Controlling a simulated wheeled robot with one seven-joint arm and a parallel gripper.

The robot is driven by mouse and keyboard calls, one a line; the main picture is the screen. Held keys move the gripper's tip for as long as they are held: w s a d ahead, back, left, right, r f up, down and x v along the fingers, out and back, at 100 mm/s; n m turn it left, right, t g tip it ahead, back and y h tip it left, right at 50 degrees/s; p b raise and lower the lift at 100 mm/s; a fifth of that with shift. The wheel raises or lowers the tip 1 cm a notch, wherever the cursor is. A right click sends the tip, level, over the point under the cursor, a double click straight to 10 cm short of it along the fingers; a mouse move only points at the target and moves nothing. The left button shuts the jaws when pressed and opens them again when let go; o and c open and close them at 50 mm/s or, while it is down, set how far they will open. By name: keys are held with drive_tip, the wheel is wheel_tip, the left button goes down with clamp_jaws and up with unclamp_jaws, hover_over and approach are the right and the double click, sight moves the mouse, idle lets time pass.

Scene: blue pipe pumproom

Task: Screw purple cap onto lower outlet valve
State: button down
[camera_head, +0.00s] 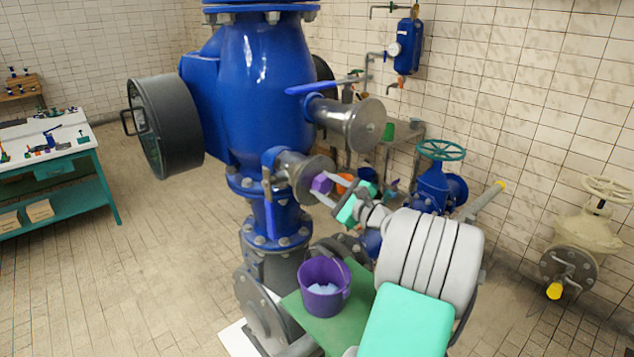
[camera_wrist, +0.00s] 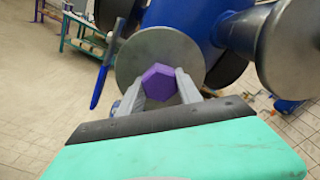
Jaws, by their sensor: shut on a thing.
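The purple cap (camera_head: 321,183) is hexagonal and sits between the fingers of my gripper (camera_head: 328,188), which is shut on it. In the wrist view the cap (camera_wrist: 163,82) lies in front of the round grey flange of the lower outlet valve (camera_wrist: 138,48), with a gripper finger on each side. The lower outlet valve (camera_head: 292,174) also shows in the head view, a grey outlet on the blue body with a blue lever (camera_head: 268,188) hanging down at its left. The cap is at the flange's face; I cannot tell whether it touches or is threaded on.
The upper outlet (camera_head: 352,122) with its blue lever (camera_head: 308,89) juts out above. A purple bucket (camera_head: 323,290) stands on a green surface (camera_head: 338,334) below. A blue valve with a green handwheel (camera_head: 440,150) stands behind my arm. A workbench (camera_head: 50,150) is at far left; floor between is clear.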

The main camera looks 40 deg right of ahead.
drive_tip(key=m, duration=0.6)
drive_tip(key=shift+r, duration=0.15)
drive_tip(key=c, duration=0.7)
unclamp_jaws()
drive_tip(key=shift+c, duration=0.2)
drive_tip(key=s, duration=0.5)
drive_tip(key=shift+d, duration=0.1)
